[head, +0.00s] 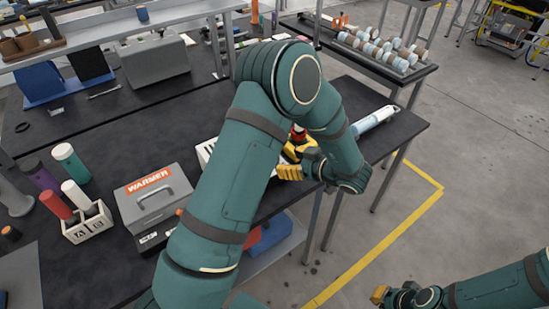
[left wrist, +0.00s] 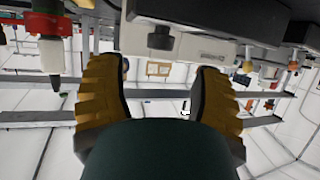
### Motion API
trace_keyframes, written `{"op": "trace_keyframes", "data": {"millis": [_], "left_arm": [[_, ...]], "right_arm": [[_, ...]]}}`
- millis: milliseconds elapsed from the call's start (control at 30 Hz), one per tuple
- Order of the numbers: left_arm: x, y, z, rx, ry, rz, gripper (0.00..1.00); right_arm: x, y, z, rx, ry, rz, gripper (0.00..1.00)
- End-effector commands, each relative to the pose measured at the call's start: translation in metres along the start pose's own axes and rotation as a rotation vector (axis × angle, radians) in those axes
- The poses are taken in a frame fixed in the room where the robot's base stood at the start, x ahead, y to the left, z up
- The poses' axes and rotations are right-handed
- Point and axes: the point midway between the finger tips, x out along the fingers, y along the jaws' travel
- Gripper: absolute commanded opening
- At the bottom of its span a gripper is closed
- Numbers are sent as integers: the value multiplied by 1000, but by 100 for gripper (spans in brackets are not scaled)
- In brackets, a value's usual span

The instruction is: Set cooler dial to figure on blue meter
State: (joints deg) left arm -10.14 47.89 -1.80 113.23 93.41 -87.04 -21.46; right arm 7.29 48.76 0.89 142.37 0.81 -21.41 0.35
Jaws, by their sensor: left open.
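My left gripper (head: 290,165) is beside the bench edge in the head view, partly covered by my own arm. In the left wrist view, its two yellow-padded fingers (left wrist: 158,92) are apart with nothing between them. Beyond the fingertips, a pale box (left wrist: 200,48) shows a dark knob (left wrist: 160,38) and a small label. The knob appears apart from the fingers; its setting is unreadable. A pale slotted box (head: 206,151) is mostly hidden behind my left arm; I cannot tell whether it is the cooler. I cannot make out a blue meter. My right gripper (head: 379,294) is at the bottom edge.
A grey box marked WARMER (head: 152,200) stands left of my arm. Near it, a white holder (head: 88,226) carries coloured cylinders. A pale blue cylinder (head: 374,119) lies at the bench's right end. A rack of rolls (head: 378,50) stands behind.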

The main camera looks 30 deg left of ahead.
Motion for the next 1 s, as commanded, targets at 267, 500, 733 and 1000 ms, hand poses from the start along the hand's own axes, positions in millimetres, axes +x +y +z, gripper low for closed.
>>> {"op": "trace_keyframes", "data": {"millis": [267, 500, 733, 1000], "left_arm": [[48, 0, 0, -1, 1, -2, 65], [65, 0, 0, -1, 1, 1, 65], [67, 0, 0, -1, 1, 1, 65], [66, 0, 0, -1, 0, 1, 0]], "right_arm": [[4, 2, 2, -1, -4, 0, 0], [5, 2, 3, -2, -6, -1, 0], [5, 2, 3, -2, -6, -1, 0], [5, 2, 3, -2, -5, -1, 0]]}}
